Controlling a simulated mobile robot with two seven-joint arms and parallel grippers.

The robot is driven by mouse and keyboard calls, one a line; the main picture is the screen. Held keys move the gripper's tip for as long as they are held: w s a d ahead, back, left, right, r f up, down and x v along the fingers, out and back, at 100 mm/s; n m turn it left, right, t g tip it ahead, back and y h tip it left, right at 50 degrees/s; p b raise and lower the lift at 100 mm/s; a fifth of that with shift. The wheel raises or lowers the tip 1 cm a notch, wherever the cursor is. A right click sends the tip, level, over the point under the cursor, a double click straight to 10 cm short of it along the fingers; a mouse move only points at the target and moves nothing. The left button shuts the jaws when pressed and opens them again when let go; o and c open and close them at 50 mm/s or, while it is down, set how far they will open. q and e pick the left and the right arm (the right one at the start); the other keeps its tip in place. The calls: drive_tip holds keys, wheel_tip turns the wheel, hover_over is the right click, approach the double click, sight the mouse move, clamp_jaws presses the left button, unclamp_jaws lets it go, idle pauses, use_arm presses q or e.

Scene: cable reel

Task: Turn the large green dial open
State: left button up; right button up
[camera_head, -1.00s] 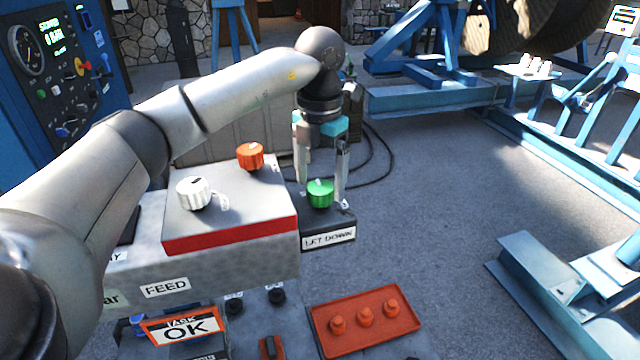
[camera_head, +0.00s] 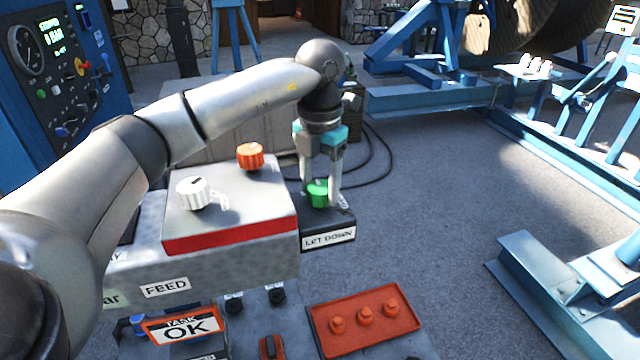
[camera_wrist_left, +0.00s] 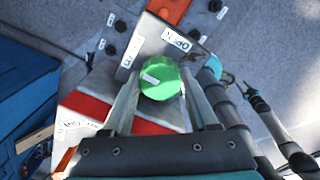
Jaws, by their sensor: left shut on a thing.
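The large green dial (camera_head: 318,193) sits on a dark box with a "LET DOWN" label (camera_head: 329,239), right of the grey console. My left gripper (camera_head: 321,196) points down over it, with a finger on each side, shut on the dial. In the left wrist view the green dial (camera_wrist_left: 160,81) lies between the two fingertips, and a pale mark shows on its top. White labels stand beside it on the plate; one appears to read "OPEN" (camera_wrist_left: 176,40).
A white dial (camera_head: 194,193) and an orange dial (camera_head: 250,156) stand on the console close to my left arm. A red tray (camera_head: 364,345) with red knobs is in front. Blue steel frames (camera_head: 430,100) stand at the back right, with open floor between.

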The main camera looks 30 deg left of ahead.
use_arm(q)
drive_tip(key=c, duration=0.4)
drive_tip(key=shift+m, duration=0.3)
drive_tip(key=m, duration=0.3)
drive_tip(key=shift+m, duration=0.3)
drive_tip(key=m, duration=0.3)
drive_tip(key=shift+m, duration=0.3)
drive_tip(key=m, duration=0.5)
drive_tip(key=shift+b, duration=0.3)
drive_tip(key=shift+m, duration=2.5)
drive_tip(key=shift+r, duration=0.1)
drive_tip(key=o, duration=1.4)
